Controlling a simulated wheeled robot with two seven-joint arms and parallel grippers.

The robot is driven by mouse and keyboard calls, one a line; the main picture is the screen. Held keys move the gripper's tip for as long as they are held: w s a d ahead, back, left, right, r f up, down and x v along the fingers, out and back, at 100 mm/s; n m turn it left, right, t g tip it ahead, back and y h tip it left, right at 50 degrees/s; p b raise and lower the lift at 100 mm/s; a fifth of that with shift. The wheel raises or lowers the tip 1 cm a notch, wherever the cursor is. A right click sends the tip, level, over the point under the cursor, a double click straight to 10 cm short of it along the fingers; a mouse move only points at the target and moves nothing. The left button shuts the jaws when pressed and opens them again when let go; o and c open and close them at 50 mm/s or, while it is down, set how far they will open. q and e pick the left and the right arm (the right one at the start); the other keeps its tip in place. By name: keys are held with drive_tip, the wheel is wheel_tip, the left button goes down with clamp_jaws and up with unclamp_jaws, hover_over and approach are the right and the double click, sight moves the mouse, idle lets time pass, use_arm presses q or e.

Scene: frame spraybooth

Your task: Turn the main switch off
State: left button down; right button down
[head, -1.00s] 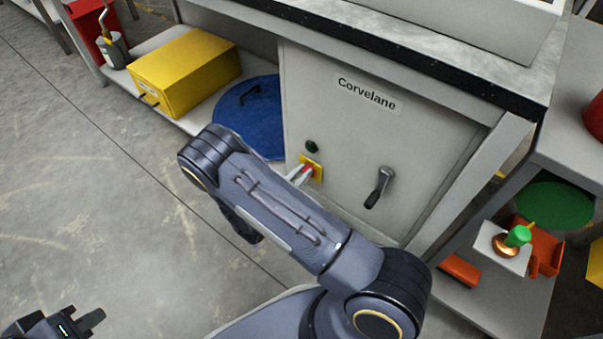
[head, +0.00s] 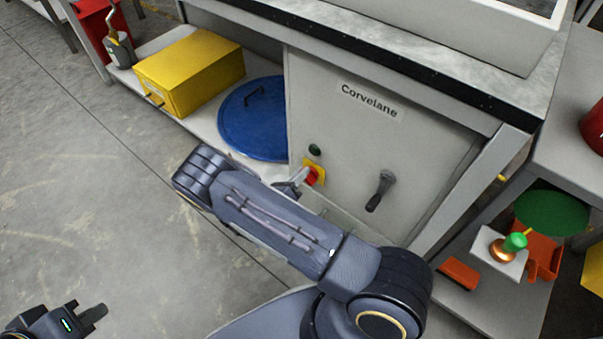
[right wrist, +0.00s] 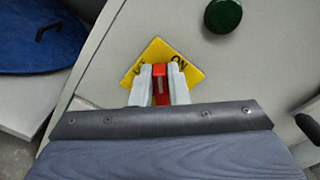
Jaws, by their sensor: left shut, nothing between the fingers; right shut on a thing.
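The main switch is a red handle (head: 311,178) on a yellow plate (head: 320,170), set in the grey cabinet front labelled "Corvelane". In the right wrist view the red handle (right wrist: 159,83) stands between the two pale fingers of my right gripper (right wrist: 160,88), which is shut on it. Behind it the yellow plate (right wrist: 185,68) shows as a diamond, with "ON" readable at its upper right and other lettering partly hidden. In the head view my right gripper (head: 299,180) is at the switch. My left gripper (head: 92,314) is at the lower left, shut and empty, away from the cabinet.
A green round button (head: 315,150) is just above the switch. A dark lever handle (head: 381,190) is to its right on the cabinet (head: 345,140). A blue round lid (head: 252,125) and yellow box (head: 190,72) are on the low shelf at left.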

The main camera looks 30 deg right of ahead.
drive_tip(key=shift+w+a+f+n, duration=0.1)
drive_tip(key=shift+f+n, duration=0.2)
drive_tip(key=shift+n, duration=1.2)
drive_tip(key=shift+w+f+n, duration=0.1)
drive_tip(key=shift+f+n, duration=0.2)
drive_tip(key=shift+n, duration=1.2)
drive_tip(key=shift+w+a+f+n, duration=0.1)
drive_tip(key=shift+f+n, duration=0.2)
drive_tip(key=shift+n, duration=1.2)
drive_tip(key=c, duration=1.4)
unclamp_jaws()
drive_tip(key=p+v, duration=0.1)
drive_tip(key=v, duration=0.6)
drive_tip(key=shift+a+p, duration=0.35)
